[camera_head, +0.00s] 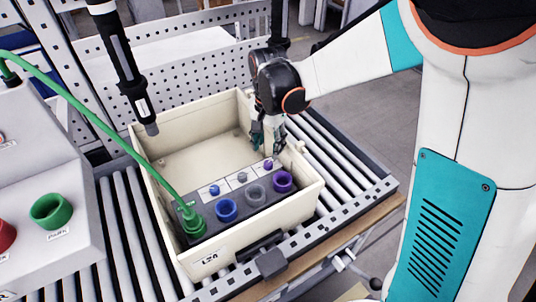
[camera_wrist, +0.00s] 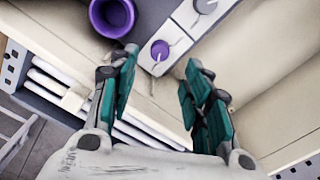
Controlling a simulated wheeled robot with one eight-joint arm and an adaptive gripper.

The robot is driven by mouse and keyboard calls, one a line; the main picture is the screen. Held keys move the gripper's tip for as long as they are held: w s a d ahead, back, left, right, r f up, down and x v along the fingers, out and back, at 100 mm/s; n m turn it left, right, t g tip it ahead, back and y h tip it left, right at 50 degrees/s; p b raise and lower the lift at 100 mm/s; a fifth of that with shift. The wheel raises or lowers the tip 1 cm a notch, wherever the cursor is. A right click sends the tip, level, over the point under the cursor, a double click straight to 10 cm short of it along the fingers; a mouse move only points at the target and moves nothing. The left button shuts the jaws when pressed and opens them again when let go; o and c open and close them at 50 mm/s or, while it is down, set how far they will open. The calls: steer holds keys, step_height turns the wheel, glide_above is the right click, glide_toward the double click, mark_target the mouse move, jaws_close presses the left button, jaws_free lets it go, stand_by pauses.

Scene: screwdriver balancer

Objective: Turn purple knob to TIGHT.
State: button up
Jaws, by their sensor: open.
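The small purple knob (camera_head: 268,165) sits on a light label strip at the right end of the grey panel inside the cream crate (camera_head: 311,198). In the wrist view the purple knob (camera_wrist: 160,50) shows a light pointer line and lies just ahead of the fingertips, toward the gap between them. My gripper (camera_head: 267,130) hangs over the crate's right rear side, behind the knob. In the wrist view my gripper (camera_wrist: 158,72) is open and empty, its teal-padded fingers apart. The TIGHT marking is too small to read.
A purple socket (camera_head: 283,181), grey socket (camera_head: 255,194) and blue socket (camera_head: 227,209) line the panel. A green hose plug (camera_head: 194,224) is at its left end. A black screwdriver (camera_head: 127,70) hangs over the crate's left. Rollers (camera_head: 320,140) lie right of the crate.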

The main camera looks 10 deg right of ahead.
steer(key=shift+r, duration=2.4)
steer(key=s+d+r+n+t, duration=0.3)
steer(key=s+d+n, duration=0.1)
steer(key=s, duration=0.5)
steer(key=s+d+r+n+t, duration=0.3)
steer(key=s+d, duration=0.4)
steer(key=s, duration=0.3)
steer(key=shift+s+d+r+n+t, duration=0.15)
steer(key=shift+r+n+t, duration=0.25)
steer(key=shift+r+t, duration=0.3)
steer(key=shift+c, duration=0.6)
